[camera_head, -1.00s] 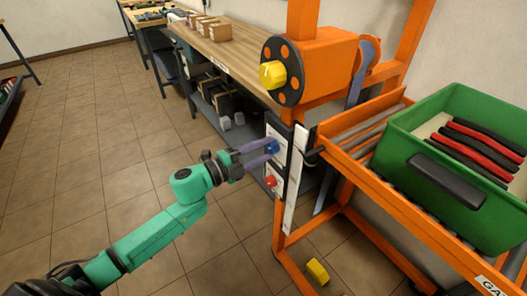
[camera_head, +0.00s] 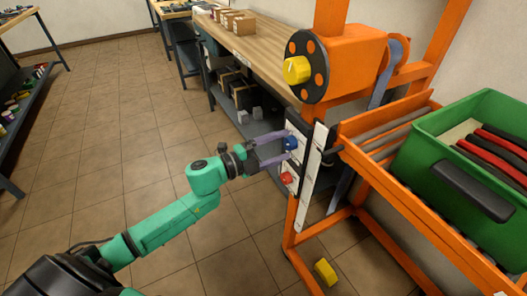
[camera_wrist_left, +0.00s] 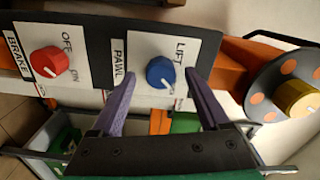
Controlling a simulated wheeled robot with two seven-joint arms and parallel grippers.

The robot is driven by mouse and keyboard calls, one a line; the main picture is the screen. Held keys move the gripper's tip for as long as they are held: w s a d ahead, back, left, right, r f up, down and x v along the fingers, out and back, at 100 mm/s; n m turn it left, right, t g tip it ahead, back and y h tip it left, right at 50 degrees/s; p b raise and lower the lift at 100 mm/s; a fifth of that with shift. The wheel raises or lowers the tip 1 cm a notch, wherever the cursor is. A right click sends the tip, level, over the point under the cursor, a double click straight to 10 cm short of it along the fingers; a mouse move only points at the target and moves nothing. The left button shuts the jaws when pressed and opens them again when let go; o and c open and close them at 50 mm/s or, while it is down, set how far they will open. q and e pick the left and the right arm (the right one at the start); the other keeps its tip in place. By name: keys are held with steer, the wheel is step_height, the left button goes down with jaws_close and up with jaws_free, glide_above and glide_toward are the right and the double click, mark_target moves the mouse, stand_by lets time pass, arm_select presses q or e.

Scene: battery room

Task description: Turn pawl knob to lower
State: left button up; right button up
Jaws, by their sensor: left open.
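The blue pawl knob (camera_head: 290,143) sits on a white panel on the orange frame. In the left wrist view the blue knob (camera_wrist_left: 160,72) is beside the labels PAWL and LIFT, with a small white mark near its lower right edge. My left gripper (camera_head: 286,148) is open in front of the panel. In the wrist view the two purple fingers of the left gripper (camera_wrist_left: 159,82) stand on either side of the knob, with gaps showing. I cannot tell how deep the fingertips reach. My right gripper is not in view.
A red brake knob (camera_head: 286,178) sits just below the blue one. A black disc with a yellow hub (camera_head: 297,69) is above. A green crate (camera_head: 415,160) rests on rollers at right. A yellow block (camera_head: 325,272) is low on the frame. Floor at left is clear.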

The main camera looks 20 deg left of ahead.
arm_select(q)
steer(key=v, duration=1.4)
